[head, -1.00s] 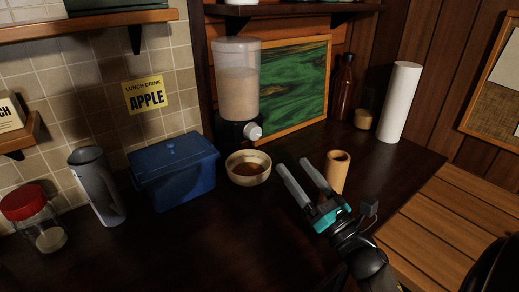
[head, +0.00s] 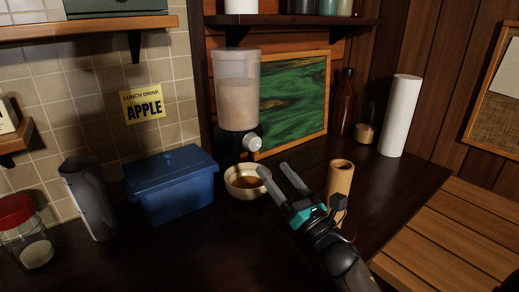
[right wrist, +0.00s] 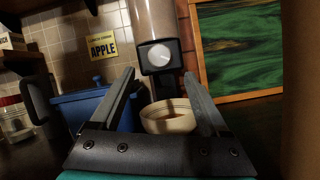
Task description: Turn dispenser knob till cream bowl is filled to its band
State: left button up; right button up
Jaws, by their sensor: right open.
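The dispenser (head: 238,95) stands against the wall, its clear hopper partly full of pale grain on a black base. Its white round knob (head: 252,144) faces forward; it also shows in the right wrist view (right wrist: 159,55). The cream bowl (head: 247,187) sits on the counter below the knob with some brown content in it; its near side shows in the right wrist view (right wrist: 168,122). My right gripper (head: 273,169) is open and empty, with its fingers pointing toward the bowl and dispenser. The left gripper is not in view.
A blue lidded box (head: 172,185) stands left of the bowl. A grey cup (head: 87,198) and red-lidded jar (head: 27,230) are further left. A tan cylinder (head: 340,178) stands close right of my gripper. A green framed panel (head: 295,103) leans behind.

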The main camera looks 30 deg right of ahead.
aim_at(256, 146)
jog(key=x, duration=0.7)
jog(key=shift+w+r, duration=0.1)
jog(key=shift+w, duration=0.25)
grip_shut()
dwell(0.3)
